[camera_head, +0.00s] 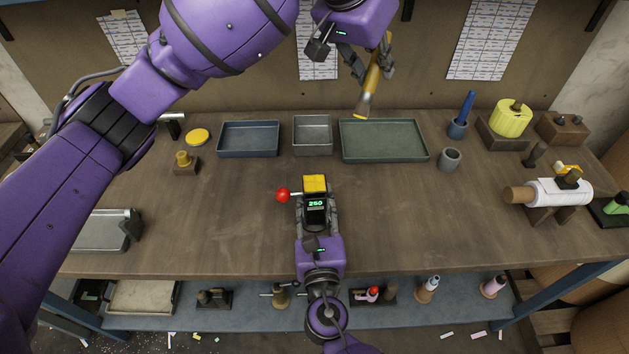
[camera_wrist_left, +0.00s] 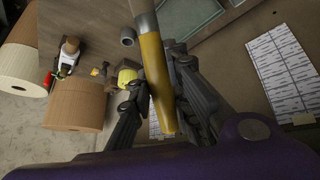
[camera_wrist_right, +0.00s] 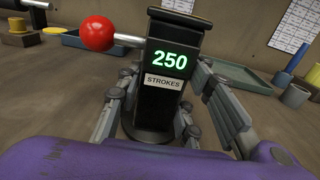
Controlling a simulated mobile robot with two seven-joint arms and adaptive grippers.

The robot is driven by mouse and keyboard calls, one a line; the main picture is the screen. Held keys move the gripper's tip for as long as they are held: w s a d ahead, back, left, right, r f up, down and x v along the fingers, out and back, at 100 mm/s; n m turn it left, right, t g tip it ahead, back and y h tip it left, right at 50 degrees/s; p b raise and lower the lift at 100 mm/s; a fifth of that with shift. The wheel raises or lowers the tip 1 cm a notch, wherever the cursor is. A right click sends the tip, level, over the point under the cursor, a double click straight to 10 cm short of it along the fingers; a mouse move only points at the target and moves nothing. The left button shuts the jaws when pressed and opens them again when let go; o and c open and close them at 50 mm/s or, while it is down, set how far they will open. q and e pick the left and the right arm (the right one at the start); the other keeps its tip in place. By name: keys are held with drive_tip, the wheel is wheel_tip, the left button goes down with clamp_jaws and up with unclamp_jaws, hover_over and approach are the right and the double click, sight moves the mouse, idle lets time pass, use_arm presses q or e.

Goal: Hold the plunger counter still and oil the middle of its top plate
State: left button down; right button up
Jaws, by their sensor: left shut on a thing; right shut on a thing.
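The plunger counter (camera_head: 316,209) stands upright near the middle of the bench, black with a green 250 display. Its yellow top plate (camera_head: 315,184) faces up, and a red ball (camera_head: 283,195) on a rod sticks out left. My right gripper (camera_head: 318,217) is shut around the counter's body; the right wrist view shows fingers on both sides of the counter (camera_wrist_right: 168,80). My left gripper (camera_head: 365,66) is shut on a yellow-handled brush (camera_head: 372,82), held high beyond the counter with its flared end downward. The handle also shows in the left wrist view (camera_wrist_left: 156,75). The brush is clear of the plate.
A blue tray (camera_head: 248,151), a grey bin (camera_head: 312,148) and a green tray (camera_head: 384,155) stand along the back. A yellow disc (camera_head: 197,136) lies at left. A blue-handled tool in a cup (camera_head: 458,127) and rolls stand at right. Bench around the counter is clear.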

use_arm(q)
drive_tip(key=shift+f, duration=0.15)
idle(0.5)
use_arm(e)
drive_tip(key=o, duration=1.4)
drive_tip(key=shift+f, duration=0.15)
use_arm(q)
drive_tip(key=shift+f, duration=0.1)
use_arm(e)
drive_tip(key=shift+s, duration=0.15)
drive_tip(key=shift+s+d+b, duration=0.15)
drive_tip(key=shift+s+b, duration=0.8)
drive_tip(key=shift+s, duration=2.55)
use_arm(q)
drive_tip(key=shift+g, duration=0.3)
drive_tip(key=shift+w+f, duration=0.15)
drive_tip(key=shift+f, duration=2.65)
use_arm(e)
drive_tip(key=shift+s, duration=0.85)
